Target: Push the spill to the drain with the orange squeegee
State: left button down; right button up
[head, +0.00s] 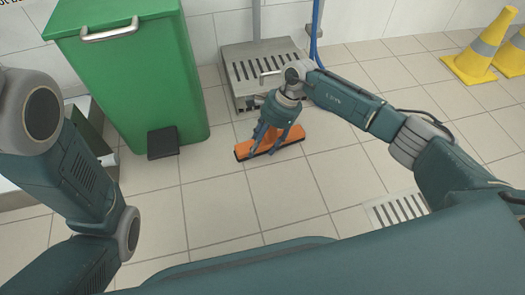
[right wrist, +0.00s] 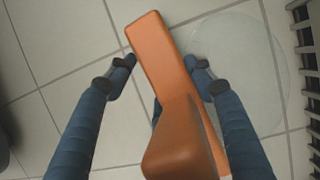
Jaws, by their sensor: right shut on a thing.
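My right gripper (head: 276,133) is shut on the orange squeegee (head: 250,150), whose long head lies low at the floor, running left to right in the head view. In the right wrist view the squeegee (right wrist: 158,60) passes between the two fingers of my right gripper (right wrist: 163,82). A faint clear spill (right wrist: 245,65) with a rounded edge lies on the tiles just right of it there; I cannot make it out in the head view. A pale slotted floor drain (head: 396,210) is at lower right. My left gripper is out of view; only its arm shows.
A green bin (head: 130,85) with a black pedal stands at left, and a slotted metal box (head: 265,70) stands just behind the squeegee. Yellow cones (head: 480,50) are at far right. Dark slots (right wrist: 305,60) edge the right wrist view. Tiles before the squeegee are clear.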

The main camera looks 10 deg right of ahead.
jog(key=shift+w, duration=3.3)
jog(key=shift+d+f, duration=0.15)
notch_tip(320, 180, up, 7)
jog(key=p, duration=0.5)
